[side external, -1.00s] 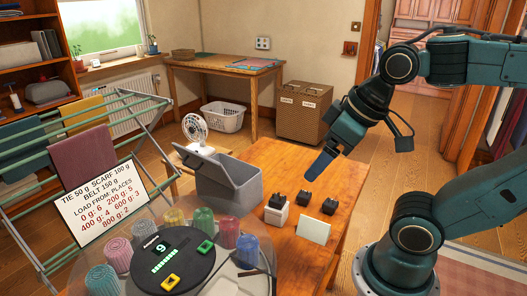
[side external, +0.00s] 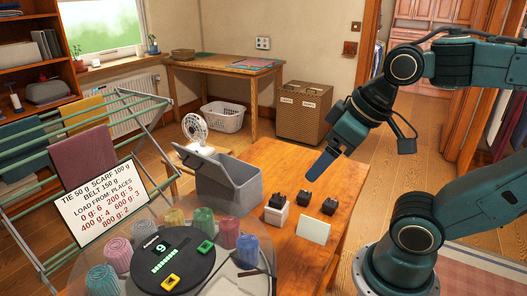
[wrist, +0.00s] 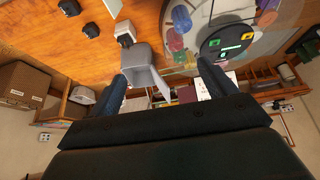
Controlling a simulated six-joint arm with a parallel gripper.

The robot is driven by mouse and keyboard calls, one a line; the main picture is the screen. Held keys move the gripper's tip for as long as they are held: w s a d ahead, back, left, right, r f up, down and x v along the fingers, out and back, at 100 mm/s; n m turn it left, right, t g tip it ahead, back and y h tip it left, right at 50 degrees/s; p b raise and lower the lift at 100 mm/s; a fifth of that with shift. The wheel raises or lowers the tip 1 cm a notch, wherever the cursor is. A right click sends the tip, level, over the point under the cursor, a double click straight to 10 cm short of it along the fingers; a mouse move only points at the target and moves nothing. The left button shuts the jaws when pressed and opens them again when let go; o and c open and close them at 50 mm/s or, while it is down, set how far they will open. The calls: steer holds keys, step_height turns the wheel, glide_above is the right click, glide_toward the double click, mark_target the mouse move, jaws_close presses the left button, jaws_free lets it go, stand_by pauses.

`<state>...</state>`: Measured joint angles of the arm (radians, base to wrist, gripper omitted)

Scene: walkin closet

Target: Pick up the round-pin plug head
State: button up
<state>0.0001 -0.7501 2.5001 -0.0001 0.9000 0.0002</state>
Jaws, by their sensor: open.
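Three small black plug heads are on the wooden table.
A blank white card (side external: 313,230) stands in front of the plug heads. A grey open bin (side external: 238,187) is to their left. Wood right of the plug heads is bare.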

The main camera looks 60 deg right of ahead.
stand_by(0.4)
steer(key=c, duration=0.4)
steer(key=shift+w, duration=0.1)
steer(key=w+d+f+n+g+h, duration=0.1)
steer(key=w+d+f+n+g, duration=0.3)
steer(key=w+d+n, duration=0.65)
steer(key=d+f+n, duration=0.2)
steer(key=d+f, duration=0.2)
steer(key=w+d+f+n+g, duration=0.1)
steer(key=d+f+n, duration=0.2)
steer(key=d+f, duration=0.1)
steer(key=d+f+n+y, duration=0.1)
steer(key=d+f+n, duration=0.2)
steer(key=d+f, duration=0.1)
steer(key=shift+w+d+f+g, duration=0.25)
steer(key=shift+w+d+g, duration=0.1)
steer(key=shift+d, duration=0.25)
